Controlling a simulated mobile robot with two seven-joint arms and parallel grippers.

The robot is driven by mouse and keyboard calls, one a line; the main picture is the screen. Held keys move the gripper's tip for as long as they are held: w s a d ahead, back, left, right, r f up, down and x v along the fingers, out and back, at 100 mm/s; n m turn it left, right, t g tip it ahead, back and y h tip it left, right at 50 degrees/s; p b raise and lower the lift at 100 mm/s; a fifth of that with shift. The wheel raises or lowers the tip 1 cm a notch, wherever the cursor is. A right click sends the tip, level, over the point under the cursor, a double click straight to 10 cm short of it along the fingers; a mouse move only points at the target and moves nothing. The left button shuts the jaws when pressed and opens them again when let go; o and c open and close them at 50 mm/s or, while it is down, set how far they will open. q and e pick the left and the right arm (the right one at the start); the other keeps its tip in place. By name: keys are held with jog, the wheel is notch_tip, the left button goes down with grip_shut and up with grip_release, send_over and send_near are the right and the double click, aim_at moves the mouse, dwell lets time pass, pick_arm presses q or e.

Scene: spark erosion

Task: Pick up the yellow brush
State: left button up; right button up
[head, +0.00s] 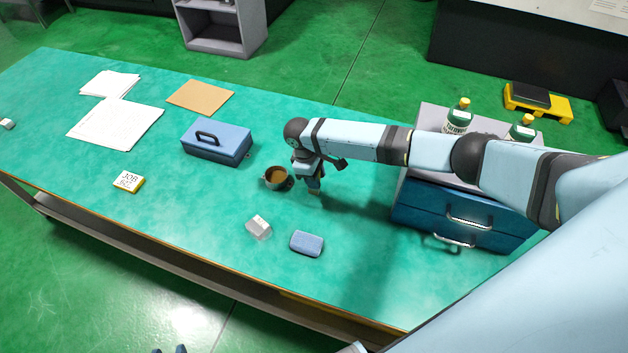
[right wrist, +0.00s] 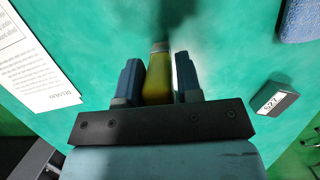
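In the head view my right gripper (head: 313,182) points down just right of the brown mug, over the green bench. Only a small part of the brush shows there, below the fingers. Two blue tips of my left gripper (head: 169,350) show at the bottom edge of the head view, with a gap between them.
The brown mug (head: 276,180) stands close to my right gripper. A blue toolbox (head: 217,142), a white block (head: 258,227) and a blue block (head: 307,243) are nearby on the bench (head: 200,225). A blue drawer unit (head: 440,212) is at the right under my arm. Papers (head: 115,122) lie left.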

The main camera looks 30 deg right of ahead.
grip_shut()
notch_tip(320, 180, up, 20)
jog(key=shift+b, duration=0.3)
